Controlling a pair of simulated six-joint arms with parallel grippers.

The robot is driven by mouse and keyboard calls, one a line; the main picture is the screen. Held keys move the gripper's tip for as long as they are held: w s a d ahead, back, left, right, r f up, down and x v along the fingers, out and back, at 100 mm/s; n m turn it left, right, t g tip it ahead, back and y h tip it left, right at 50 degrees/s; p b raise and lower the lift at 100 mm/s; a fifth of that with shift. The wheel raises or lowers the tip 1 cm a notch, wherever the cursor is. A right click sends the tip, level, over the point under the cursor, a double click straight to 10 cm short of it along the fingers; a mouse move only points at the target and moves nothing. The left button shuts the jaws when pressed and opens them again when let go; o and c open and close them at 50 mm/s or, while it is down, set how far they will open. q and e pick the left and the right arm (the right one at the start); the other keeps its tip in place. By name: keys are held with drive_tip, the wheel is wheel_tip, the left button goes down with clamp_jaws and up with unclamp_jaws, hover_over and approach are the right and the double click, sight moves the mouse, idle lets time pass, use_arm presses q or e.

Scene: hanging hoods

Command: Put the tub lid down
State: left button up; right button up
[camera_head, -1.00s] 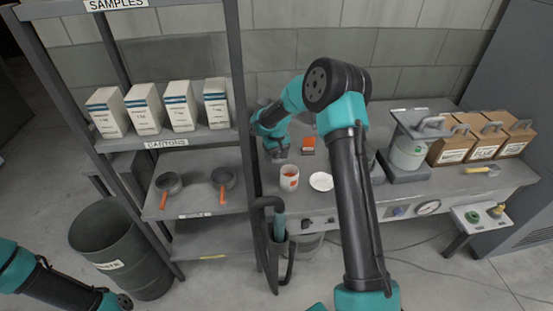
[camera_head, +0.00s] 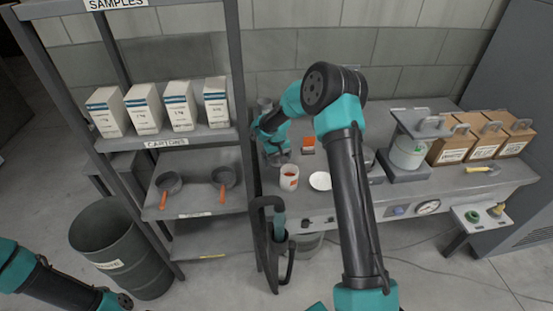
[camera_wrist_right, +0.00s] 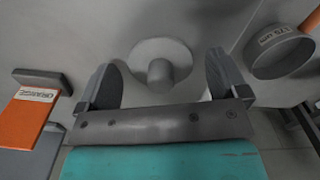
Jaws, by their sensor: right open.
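The tub lid (camera_wrist_right: 161,62), a grey disc with a round knob, shows in the right wrist view, flat against the grey bench surface. My right gripper (camera_wrist_right: 165,85) is open, with one finger on each side of the knob and gaps between. In the head view my right gripper (camera_head: 278,156) is low over the left end of the bench, and I cannot make out the lid clearly there. A white tub (camera_head: 289,178) with an orange mark stands just in front of it, upright.
A white dish (camera_head: 320,181) lies right of the tub. An orange block (camera_head: 308,145) is behind, also at left in the wrist view (camera_wrist_right: 28,117). The shelf rack (camera_head: 245,120) stands close on the left, with a sieve (camera_wrist_right: 280,52) on it. Boxes (camera_head: 485,145) fill the right.

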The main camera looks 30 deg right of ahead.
sight(277, 157)
drive_tip(key=shift+r, duration=0.1)
wheel_tip(277, 157, up, 12)
idle(0.6)
idle(0.4)
wheel_tip(277, 157, down, 12)
drive_tip(key=shift+f, duration=0.1)
idle(0.7)
